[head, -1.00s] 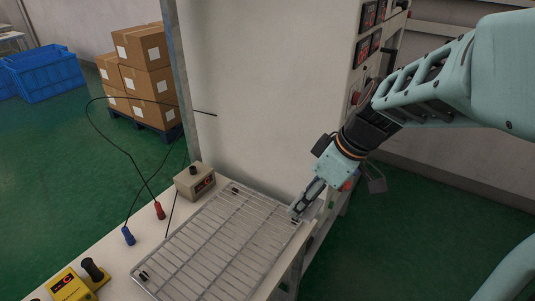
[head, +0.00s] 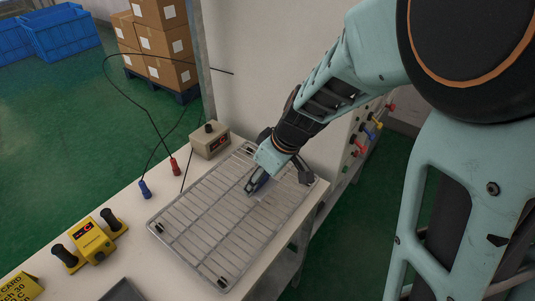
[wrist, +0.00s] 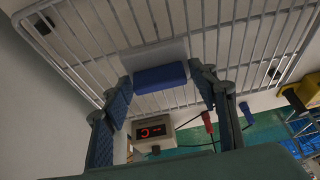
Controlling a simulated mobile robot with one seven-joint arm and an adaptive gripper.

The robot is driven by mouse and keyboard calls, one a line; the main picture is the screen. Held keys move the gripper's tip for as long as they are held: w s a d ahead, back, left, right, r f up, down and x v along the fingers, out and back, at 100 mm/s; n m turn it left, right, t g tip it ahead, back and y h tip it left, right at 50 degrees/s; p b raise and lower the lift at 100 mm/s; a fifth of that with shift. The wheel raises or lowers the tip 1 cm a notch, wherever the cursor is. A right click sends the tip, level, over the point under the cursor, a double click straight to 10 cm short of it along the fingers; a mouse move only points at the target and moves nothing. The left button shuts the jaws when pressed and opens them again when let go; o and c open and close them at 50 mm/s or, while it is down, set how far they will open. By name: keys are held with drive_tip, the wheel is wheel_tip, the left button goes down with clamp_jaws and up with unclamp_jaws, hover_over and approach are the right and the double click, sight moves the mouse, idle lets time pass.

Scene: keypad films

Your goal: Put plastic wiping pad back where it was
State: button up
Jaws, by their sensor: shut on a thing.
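The plastic wiping pad, a blue bar with a clear pale sheet, shows between my fingertips in the wrist view (wrist: 160,76). My gripper (wrist: 160,80) is shut on the blue bar, one finger at each end. In the head view my gripper (head: 253,187) points down over the upper middle of a wire rack (head: 205,215). The pad is mostly hidden there by the fingers. The sheet lies close to the rack's wires; I cannot tell whether it touches them.
The rack lies on a pale bench with small black clips at its corners. A beige meter box (head: 210,141) stands behind it, with red (head: 174,166) and blue (head: 145,189) plugs to its left. A yellow device (head: 92,242) sits front left. A tall white cabinet (head: 270,70) stands behind.

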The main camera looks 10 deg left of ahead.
sight(263, 184)
drive_tip(key=shift+f+b, duration=0.4)
drive_tip(key=shift+f, duration=0.95)
drive_tip(key=shift+f, duration=0.2)
drive_tip(key=o, duration=1)
drive_tip(key=shift+r, duration=0.1)
drive_tip(key=shift+r, duration=0.2)
drive_tip(key=p+v, duration=0.1)
drive_tip(key=v, duration=1.1)
